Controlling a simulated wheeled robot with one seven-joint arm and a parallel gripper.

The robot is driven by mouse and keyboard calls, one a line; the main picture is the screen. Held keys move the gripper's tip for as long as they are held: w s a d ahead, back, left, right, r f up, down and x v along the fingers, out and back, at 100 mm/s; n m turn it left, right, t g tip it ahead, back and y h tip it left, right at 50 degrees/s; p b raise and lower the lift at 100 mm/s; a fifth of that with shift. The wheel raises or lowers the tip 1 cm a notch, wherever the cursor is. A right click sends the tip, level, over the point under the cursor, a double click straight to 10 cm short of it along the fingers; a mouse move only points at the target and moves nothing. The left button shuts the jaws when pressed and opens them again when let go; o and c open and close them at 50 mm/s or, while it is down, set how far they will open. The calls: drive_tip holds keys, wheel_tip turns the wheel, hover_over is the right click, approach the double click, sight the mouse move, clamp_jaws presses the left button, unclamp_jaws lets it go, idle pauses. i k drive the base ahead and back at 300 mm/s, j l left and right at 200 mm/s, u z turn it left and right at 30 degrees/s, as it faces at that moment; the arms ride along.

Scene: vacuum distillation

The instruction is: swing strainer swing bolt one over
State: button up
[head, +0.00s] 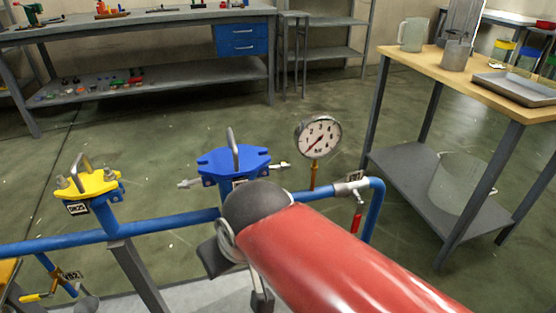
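A blue strainer lid (234,161) with a grey loop handle sits on the blue pipe at the centre. A swing bolt (190,183) lies roughly level, pointing out from its left side. Another swing bolt (281,166) lies roughly level at its right side. A yellow strainer lid (88,184) tagged DN25 is at the left, with bolt nuts upright on both sides of its handle. Which bolt is number one I cannot tell. My red arm with its dark rounded joint covers the lower front of the blue strainer. I cannot make out my gripper's fingers.
A pressure gauge (318,137) stands right of the blue strainer. A red-handled valve (356,213) is on the blue pipe (165,227). A wood-topped table (450,75) with a jug and tray is at right. A workbench (150,22) is behind. Floor between is clear.

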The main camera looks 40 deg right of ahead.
sight(279, 167)
drive_tip(key=k+l+u, duration=0.1)
drive_tip(key=l, duration=0.25)
drive_tip(key=k+l, duration=0.1)
drive_tip(key=l, duration=0.3)
drive_tip(key=l+u, duration=0.15)
drive_tip(key=l, duration=0.2)
drive_tip(key=k+l, duration=0.2)
drive_tip(key=l, duration=0.15)
drive_tip(key=l+z, duration=0.75)
